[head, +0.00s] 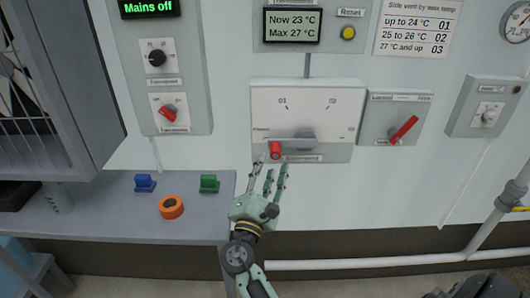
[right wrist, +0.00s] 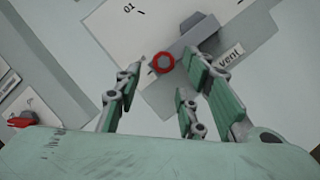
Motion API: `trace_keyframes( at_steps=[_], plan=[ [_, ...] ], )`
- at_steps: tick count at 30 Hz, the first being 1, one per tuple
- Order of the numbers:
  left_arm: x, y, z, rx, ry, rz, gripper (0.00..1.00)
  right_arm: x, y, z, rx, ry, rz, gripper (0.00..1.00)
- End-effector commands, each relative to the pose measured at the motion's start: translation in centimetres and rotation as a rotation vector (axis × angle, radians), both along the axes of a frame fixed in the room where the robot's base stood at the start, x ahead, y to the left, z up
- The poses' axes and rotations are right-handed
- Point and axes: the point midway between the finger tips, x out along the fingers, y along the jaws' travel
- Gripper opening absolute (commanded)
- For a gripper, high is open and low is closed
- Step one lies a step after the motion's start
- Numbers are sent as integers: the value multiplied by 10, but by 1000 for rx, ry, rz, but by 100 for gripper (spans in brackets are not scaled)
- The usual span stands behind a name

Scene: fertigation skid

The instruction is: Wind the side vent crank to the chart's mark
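The side vent crank is a grey bar on a white dial panel (head: 345,112) in the middle of the head view. Its red knob (head: 275,149) is at the bar's left end, low on the dial, below the mark at the far left. Marks 01 and 02 show along the top, another at right. The chart (head: 416,27) pairs temperatures with 01, 02 and 03. The display (head: 293,24) reads now 23 °C, max 27 °C. My right gripper (head: 268,175) is open and empty just below the knob; the red knob (right wrist: 164,63) shows beyond its fingertips in the right wrist view. My left gripper is out of view.
A panel with a red lever (head: 404,130) is right of the dial. A switch panel (head: 160,80) is on the left. On the grey bench (head: 110,215) are a blue block (head: 145,183), a green block (head: 209,184) and an orange ring (head: 171,207).

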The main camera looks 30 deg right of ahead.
Motion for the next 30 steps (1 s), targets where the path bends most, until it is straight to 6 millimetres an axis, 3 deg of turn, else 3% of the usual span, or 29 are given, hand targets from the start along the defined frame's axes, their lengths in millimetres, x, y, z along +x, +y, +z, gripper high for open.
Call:
trace_keyframes(
  at_steps=[12, 23, 30],
  plan=[
    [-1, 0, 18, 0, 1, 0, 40, 40, -43, 17, 2, 0, 3, 37],
    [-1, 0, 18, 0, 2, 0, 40, 44, -48, 17, 4, 1, 4, 37],
    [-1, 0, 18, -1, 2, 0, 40, 44, -48, 17, 4, 1, 4, 17]
  ],
)
